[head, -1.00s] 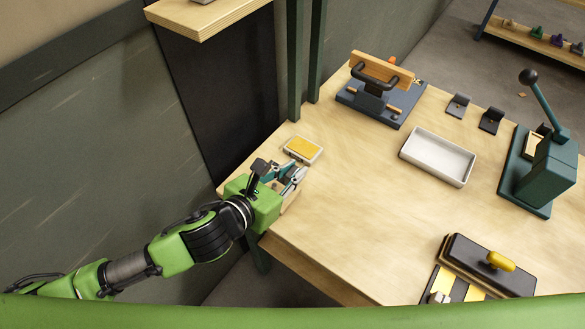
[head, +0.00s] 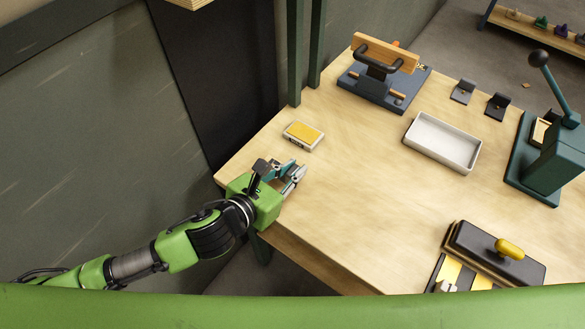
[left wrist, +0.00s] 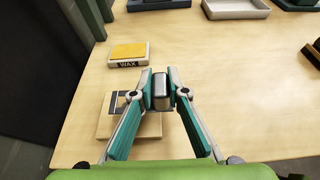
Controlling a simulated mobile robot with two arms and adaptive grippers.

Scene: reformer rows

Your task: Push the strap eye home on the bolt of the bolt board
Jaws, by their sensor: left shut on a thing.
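My left gripper (head: 297,176) is over the near left corner of the workbench. It also shows in the left wrist view (left wrist: 160,90), with its fingertips closed on a small grey metal-looking piece (left wrist: 161,91). I cannot tell whether this piece is the strap eye. A light wooden board (left wrist: 150,126) with a dark and pale marking lies below the fingers in the left wrist view. It may be the bolt board; the fingers cover part of it, and I cannot make out a bolt or any contact with it. My right gripper is not in view.
A yellow-topped WAX box (head: 303,135) lies just beyond the gripper. A white tray (head: 443,143), a blue fixture with a wooden bar (head: 383,75), a green lever press (head: 550,150) and a dark block with a yellow knob (head: 495,250) stand farther off. The bench middle is clear.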

